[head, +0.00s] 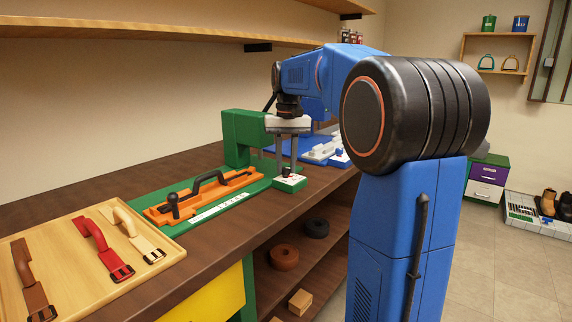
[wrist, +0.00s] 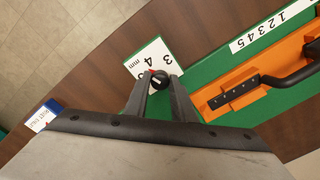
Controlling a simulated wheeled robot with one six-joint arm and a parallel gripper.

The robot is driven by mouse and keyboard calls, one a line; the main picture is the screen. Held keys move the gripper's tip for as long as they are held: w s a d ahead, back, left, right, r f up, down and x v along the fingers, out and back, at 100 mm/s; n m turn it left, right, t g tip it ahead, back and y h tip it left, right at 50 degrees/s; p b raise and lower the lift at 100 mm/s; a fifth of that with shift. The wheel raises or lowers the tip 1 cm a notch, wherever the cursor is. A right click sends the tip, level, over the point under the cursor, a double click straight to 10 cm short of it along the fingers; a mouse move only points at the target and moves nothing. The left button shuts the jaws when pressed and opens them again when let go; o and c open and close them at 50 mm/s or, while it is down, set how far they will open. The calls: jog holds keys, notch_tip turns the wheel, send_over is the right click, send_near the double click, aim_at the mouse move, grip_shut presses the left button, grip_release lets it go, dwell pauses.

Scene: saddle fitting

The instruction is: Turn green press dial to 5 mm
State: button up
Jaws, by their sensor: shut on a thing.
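The green press (head: 240,140) stands on the bench, with a green base block topped by a white scale plate (head: 290,183). Its black dial (wrist: 159,79) sits on that plate, between my gripper's fingertips (wrist: 161,86). In the head view my gripper (head: 287,168) points straight down, shut on the dial. In the wrist view the white scale plate (wrist: 152,57) shows 3, 4 and "mm"; other marks are hard to read or hidden. A small red mark shows at the dial's upper-left edge; I cannot tell exactly which number it points at.
An orange tool (head: 205,196) with a black handle lies on the green bed beside a numbered strip (head: 219,206). A wooden tray (head: 50,255) with several straps is at the front left. Blue and white fixtures (head: 322,150) stand behind the press. A shelf is below.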

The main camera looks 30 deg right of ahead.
jog(key=n, duration=0.4)
jog(key=shift+n, duration=2)
jog(key=shift+w, duration=0.1)
jog(key=o, duration=1.1)
jog(key=shift+c, duration=0.2)
notch_tip(320, 180, up, 18)
jog(key=shift+d+f, duration=0.25)
jog(key=shift+d, duration=0.05)
